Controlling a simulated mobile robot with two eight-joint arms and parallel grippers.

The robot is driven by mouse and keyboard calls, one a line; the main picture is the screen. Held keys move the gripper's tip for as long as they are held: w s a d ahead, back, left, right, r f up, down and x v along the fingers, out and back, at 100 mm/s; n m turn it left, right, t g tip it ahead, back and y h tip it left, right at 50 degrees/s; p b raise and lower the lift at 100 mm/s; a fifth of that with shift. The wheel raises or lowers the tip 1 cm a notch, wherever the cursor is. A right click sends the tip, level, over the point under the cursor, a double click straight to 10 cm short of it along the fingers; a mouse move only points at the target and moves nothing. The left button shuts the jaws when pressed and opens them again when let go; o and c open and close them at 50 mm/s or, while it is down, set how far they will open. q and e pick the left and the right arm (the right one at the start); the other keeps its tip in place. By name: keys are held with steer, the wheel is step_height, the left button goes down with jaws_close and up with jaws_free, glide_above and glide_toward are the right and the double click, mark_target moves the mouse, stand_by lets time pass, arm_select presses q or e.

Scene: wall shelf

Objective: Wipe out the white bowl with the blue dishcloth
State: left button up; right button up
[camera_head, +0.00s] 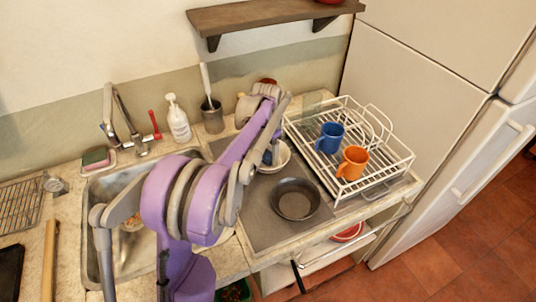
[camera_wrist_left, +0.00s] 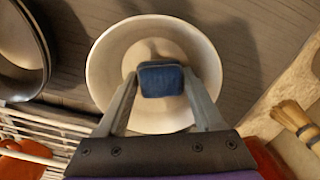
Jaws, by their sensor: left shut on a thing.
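The white bowl (camera_head: 282,157) stands on the grey mat on the counter, left of the dish rack. My left arm partly hides it in the head view. In the left wrist view the bowl (camera_wrist_left: 106,62) is seen from above. My left gripper (camera_wrist_left: 160,82) is shut on the blue dishcloth (camera_wrist_left: 160,79), which is a folded bundle. The cloth is over the middle of the bowl; whether it touches the bottom is not clear. In the head view a little of the blue cloth (camera_head: 268,157) shows at the bowl. My right gripper is not in view.
A dark pan (camera_head: 295,199) sits in front of the bowl. The white dish rack (camera_head: 399,161) holds a blue mug (camera_head: 329,138) and an orange mug (camera_head: 352,163). A utensil holder (camera_head: 212,117) and soap bottle (camera_head: 178,119) stand behind, near the sink (camera_head: 97,215).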

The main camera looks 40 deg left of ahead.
arm_select(q)
steer(key=shift+s+d+f, duration=0.1)
steer(key=shift+s, duration=0.3)
steer(key=shift+d, duration=0.3)
steer(key=shift+w+d, duration=0.15)
steer(key=shift+d, duration=0.1)
steer(key=shift+w, duration=0.2)
steer(key=shift+w, duration=0.1)
steer(key=shift+w+a, duration=0.15)
steer(key=shift+a, duration=0.1)
steer(key=shift+a, duration=0.35)
